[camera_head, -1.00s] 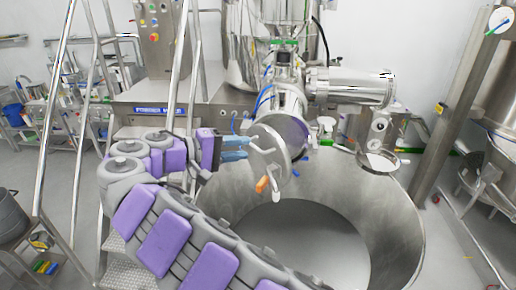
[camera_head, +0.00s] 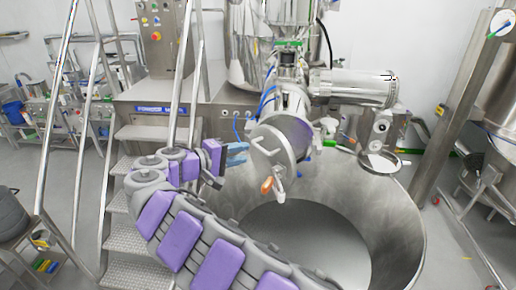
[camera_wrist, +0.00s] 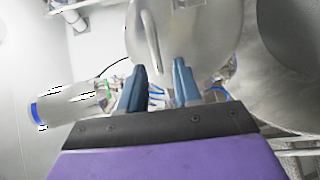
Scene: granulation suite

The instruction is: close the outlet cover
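The outlet cover (camera_head: 272,143) is a round steel disc with a bent bar handle on its face. It sits at the front end of the steel outlet pipe (camera_head: 291,102), and I cannot tell whether it is fully seated. An orange-tipped lever (camera_head: 266,185) hangs below it. My gripper (camera_head: 246,153) is just left of the cover, with blue fingers pointing at it. In the wrist view, the fingers of my gripper (camera_wrist: 161,66) are apart with nothing between them. The cover (camera_wrist: 195,30) and its handle (camera_wrist: 152,42) show just beyond the tips. Contact is unclear.
A large open steel bowl (camera_head: 392,215) lies below and right of the outlet. A horizontal steel cylinder (camera_head: 350,87) projects right above it. Metal steps with rails (camera_head: 125,205) stand left of my arm. A steel post (camera_head: 462,110) stands at the right.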

